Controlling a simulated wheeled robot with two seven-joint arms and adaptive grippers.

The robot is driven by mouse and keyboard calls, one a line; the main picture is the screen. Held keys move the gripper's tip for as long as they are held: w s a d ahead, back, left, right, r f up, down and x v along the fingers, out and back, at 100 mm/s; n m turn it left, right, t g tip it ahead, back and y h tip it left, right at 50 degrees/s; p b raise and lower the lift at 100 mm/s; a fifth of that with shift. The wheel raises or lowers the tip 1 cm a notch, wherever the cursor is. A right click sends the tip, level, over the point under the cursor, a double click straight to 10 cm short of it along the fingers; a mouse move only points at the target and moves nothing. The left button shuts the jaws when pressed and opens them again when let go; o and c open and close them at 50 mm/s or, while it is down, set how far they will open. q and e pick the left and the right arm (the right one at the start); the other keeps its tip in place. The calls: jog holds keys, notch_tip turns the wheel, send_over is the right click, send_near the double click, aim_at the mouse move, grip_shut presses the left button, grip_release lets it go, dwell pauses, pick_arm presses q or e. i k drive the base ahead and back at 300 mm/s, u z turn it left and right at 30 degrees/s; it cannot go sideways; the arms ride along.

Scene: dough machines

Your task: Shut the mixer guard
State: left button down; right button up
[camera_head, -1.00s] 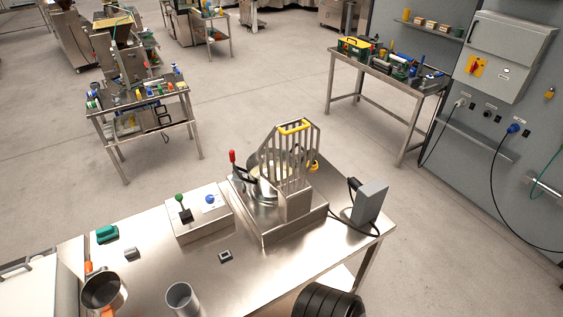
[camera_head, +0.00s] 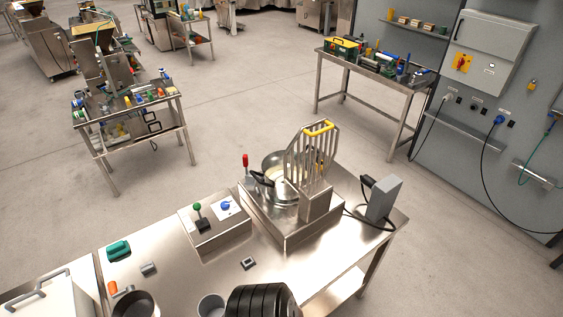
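The mixer (camera_head: 262,217) stands on the right part of the steel table. Its guard (camera_head: 306,163) is a cage of metal bars with a yellow grip (camera_head: 320,128) along the top edge. The guard stands raised, nearly upright, at the right side of the steel bowl (camera_head: 271,160). The bowl's left part is uncovered and pale contents show in it. A red-knobbed lever (camera_head: 245,161) stands at the mixer's left rear.
A control box (camera_head: 213,224) with a green-knobbed lever stands left of the mixer. A grey box (camera_head: 383,199) with a black cable stands to its right. Cups (camera_head: 211,308) and small items lie at the front left of the steel table (camera_head: 185,275).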

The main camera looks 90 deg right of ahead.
aim_at(330, 126)
jog(key=u, duration=0.05)
jog(key=i, duration=0.1)
jog(key=z, duration=3.45)
